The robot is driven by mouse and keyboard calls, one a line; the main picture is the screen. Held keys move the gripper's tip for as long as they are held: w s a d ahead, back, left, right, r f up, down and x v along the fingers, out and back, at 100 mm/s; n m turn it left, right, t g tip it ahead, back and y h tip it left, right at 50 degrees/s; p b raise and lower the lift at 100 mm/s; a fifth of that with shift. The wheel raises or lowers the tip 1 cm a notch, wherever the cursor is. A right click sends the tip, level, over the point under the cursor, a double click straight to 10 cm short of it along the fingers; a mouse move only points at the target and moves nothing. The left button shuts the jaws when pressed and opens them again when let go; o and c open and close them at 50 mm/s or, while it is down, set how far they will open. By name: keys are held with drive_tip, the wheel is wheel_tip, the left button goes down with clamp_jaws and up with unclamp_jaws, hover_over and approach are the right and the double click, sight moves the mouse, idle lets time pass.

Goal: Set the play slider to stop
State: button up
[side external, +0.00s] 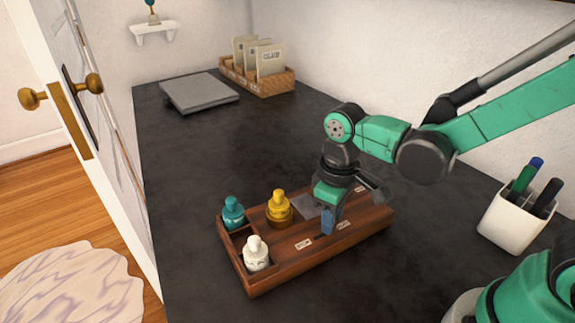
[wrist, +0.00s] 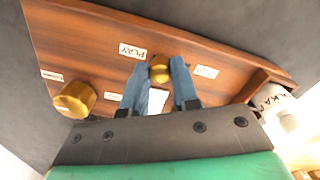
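The play slider's round brass knob (wrist: 160,69) sits on the wooden box (wrist: 90,50) between the PLAY label (wrist: 132,50) and another label (wrist: 207,72) too blurred to read. It is somewhat nearer PLAY. My gripper (wrist: 160,75) has its blue fingers on both sides of the knob, with no clear gap showing in the wrist view. In the side external view, my gripper (side external: 329,218) points down at the front part of the box (side external: 268,271) and hides the knob.
A larger brass knob (wrist: 75,98) is on the same box. A pen cup (side external: 508,222) is at right.

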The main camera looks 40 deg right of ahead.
clamp_jaws()
idle(1.1)
